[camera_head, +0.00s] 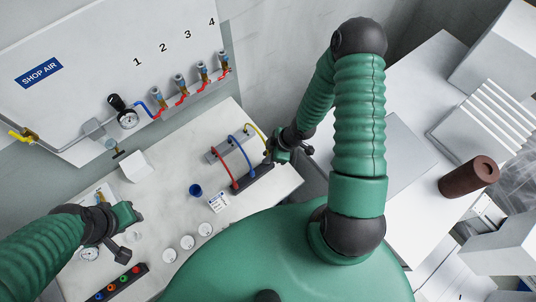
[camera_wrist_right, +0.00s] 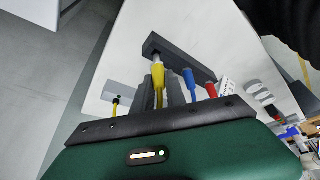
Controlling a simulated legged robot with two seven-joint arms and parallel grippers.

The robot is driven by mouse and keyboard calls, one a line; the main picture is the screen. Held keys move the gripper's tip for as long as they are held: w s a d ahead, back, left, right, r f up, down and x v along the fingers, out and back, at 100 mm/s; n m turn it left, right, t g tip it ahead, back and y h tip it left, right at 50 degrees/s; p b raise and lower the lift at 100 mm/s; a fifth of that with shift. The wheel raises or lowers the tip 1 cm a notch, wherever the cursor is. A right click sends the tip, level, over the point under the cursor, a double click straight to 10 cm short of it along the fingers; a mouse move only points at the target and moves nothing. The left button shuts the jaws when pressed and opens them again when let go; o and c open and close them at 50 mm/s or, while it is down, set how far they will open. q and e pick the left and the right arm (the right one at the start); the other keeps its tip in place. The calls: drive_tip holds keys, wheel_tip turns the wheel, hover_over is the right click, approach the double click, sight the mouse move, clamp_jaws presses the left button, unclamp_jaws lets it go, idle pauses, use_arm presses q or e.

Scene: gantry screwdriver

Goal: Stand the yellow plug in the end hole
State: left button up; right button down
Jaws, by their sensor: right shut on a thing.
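My right gripper (camera_head: 281,156) is at the right end of the dark block (camera_head: 249,181). In the right wrist view its fingers (camera_wrist_right: 162,92) are shut on the yellow plug (camera_wrist_right: 158,76). The plug's pale tip points at the near end of the dark block (camera_wrist_right: 178,57); I cannot tell whether it is inside the end hole. The yellow cable (camera_head: 252,130) arches from the grey block (camera_head: 222,146) to my right gripper. The blue plug (camera_wrist_right: 190,82) and red plug (camera_wrist_right: 211,90) stand in line beside it. My left gripper (camera_head: 130,214) is over the table's left side; its jaws are unclear.
A blue cup (camera_head: 196,190), a label card (camera_head: 219,202) and several white round dishes (camera_head: 188,242) are left of the dark block. A button strip (camera_head: 117,284) lies at front left. A wall panel (camera_head: 100,60) with valves stands behind. A brown cylinder (camera_head: 469,176) is at right.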

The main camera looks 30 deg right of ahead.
drive_tip(key=shift+f, duration=0.1)
drive_tip(key=shift+f+b, duration=1.1)
drive_tip(key=shift+f, duration=0.3)
drive_tip(key=c, duration=1.3)
unclamp_jaws()
drive_tip(key=p+v, duration=1)
drive_tip(key=v, duration=0.6)
drive_tip(key=shift+s+d+r+p, duration=0.1)
drive_tip(key=shift+d+r+p, duration=0.15)
drive_tip(key=shift+r+p, duration=0.1)
